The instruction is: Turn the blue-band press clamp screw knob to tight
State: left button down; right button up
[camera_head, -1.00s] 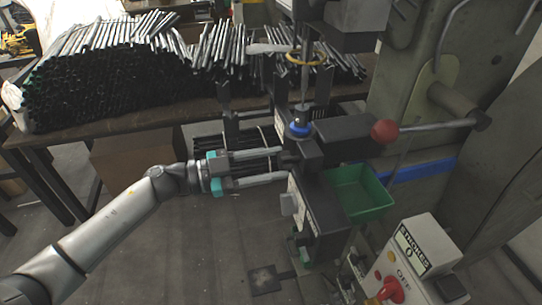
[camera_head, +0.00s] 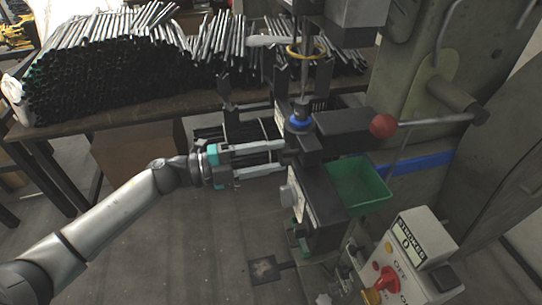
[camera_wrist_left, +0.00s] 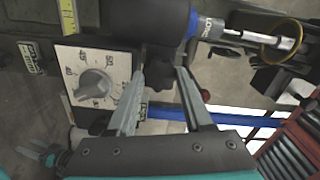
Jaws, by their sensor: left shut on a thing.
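The press with the blue band (camera_head: 299,125) stands in the middle of the head view. The band also shows at the top of the wrist view (camera_wrist_left: 193,22). My left gripper (camera_head: 283,157) reaches in from the left to the press's side, below the band. In the wrist view its two fingers (camera_wrist_left: 160,70) close on the dark clamp screw knob (camera_wrist_left: 160,58), one finger on each side. The knob is small and partly hidden by the fingers; in the head view I cannot make it out clearly. My right gripper is not in view.
A white dial plate with a grey knob (camera_wrist_left: 94,84) sits beside the fingers. A red-ball lever (camera_head: 383,125) sticks out at the press's right, above a green bin (camera_head: 360,186). A control box (camera_head: 412,257) stands front right. A table with rod bundles (camera_head: 105,75) is behind.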

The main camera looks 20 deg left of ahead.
pick_arm(q)
jog(key=shift+f+m, duration=0.1)
jog(key=shift+m, duration=0.9)
jog(key=m+b, duration=0.1)
jog(key=m, duration=0.1)
jog(key=shift+m, duration=0.3)
jog(key=m+b, duration=0.4)
jog(key=m, duration=0.3)
jog(key=m+b, duration=0.4)
jog(key=m, duration=0.1)
jog(key=shift+m+b, duration=0.5)
jog(key=shift+m, duration=0.1)
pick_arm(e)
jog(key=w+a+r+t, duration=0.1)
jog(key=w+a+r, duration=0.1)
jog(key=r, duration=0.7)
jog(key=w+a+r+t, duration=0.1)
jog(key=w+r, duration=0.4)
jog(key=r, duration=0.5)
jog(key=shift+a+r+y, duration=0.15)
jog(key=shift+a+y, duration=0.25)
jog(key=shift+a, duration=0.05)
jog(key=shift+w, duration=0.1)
pick_arm(q)
jog(key=shift+c, duration=1.5)
grip_release()
jog(key=shift+a, duration=0.15)
